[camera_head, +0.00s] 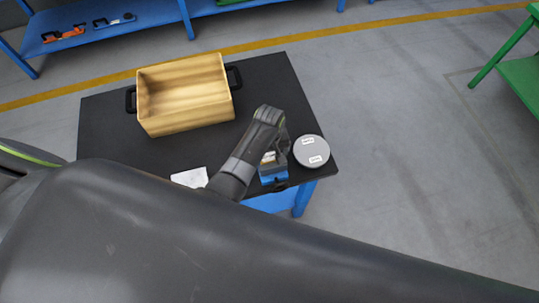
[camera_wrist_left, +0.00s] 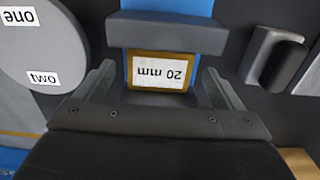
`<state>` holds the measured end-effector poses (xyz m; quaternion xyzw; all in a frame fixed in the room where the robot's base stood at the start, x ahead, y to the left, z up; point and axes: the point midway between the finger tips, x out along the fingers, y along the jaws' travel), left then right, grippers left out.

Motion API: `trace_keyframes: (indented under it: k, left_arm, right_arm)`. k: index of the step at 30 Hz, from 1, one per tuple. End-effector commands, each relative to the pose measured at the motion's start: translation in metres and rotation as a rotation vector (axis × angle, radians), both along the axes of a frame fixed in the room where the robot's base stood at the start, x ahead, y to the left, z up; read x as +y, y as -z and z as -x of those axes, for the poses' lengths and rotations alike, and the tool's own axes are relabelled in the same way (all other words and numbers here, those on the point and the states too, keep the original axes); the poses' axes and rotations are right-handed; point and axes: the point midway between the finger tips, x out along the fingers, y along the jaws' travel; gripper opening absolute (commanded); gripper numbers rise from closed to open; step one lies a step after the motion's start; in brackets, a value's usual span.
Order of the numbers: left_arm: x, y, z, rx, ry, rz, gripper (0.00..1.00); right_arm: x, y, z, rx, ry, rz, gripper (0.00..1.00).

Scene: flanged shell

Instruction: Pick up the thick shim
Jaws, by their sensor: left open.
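A brown-edged block with a white label reading 20 mm (camera_wrist_left: 160,72), which I take for the thick shim, sits at a blue holder (camera_wrist_left: 170,12) with a grey bar across it. In the head view the blue holder (camera_head: 272,178) stands near the table's front right, partly covered by my arm. My left gripper (camera_head: 277,152) is over it. In the left wrist view its two fingers (camera_wrist_left: 158,82) are apart, one on each side of the labelled block, with gaps visible. My right gripper does not show.
A grey disc (camera_head: 311,151) with labels one and two lies right of the holder, close to the gripper. A wooden box (camera_head: 185,115) with black handles stands at the back left of the black table (camera_head: 265,85). A white paper (camera_head: 189,178) lies near the front.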

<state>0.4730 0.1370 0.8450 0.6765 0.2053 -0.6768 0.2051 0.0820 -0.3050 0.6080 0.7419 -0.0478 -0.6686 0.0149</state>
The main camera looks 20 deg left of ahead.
Motion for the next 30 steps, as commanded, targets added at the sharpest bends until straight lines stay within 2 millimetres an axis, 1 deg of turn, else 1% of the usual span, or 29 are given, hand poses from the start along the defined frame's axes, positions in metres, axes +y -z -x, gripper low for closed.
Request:
trace_keyframes:
  k: [3,10,11,21,23,30]
  left_arm:
    - [0.0002,0.0058,0.0001,0.001,0.000,0.001,0.89]
    - [0.0000,0.0066,-0.0002,-0.001,-0.001,0.000,0.89]
    - [0.0000,0.0066,-0.0002,-0.001,-0.001,0.000,0.88]
    - [-0.0001,0.0064,-0.0002,-0.001,0.000,0.001,0.43]
    - [-0.0002,0.0064,-0.0001,-0.001,0.000,0.001,0.36]
    - [-0.0002,0.0057,-0.0004,-0.002,0.000,0.001,0.36]
  right_arm:
    - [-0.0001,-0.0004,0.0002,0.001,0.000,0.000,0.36]
    - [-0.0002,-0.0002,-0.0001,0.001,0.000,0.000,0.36]
    - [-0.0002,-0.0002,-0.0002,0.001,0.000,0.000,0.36]
    - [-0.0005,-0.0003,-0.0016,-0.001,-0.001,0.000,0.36]
    - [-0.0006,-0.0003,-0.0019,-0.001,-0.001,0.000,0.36]
    - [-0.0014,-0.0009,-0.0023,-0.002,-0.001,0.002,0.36]
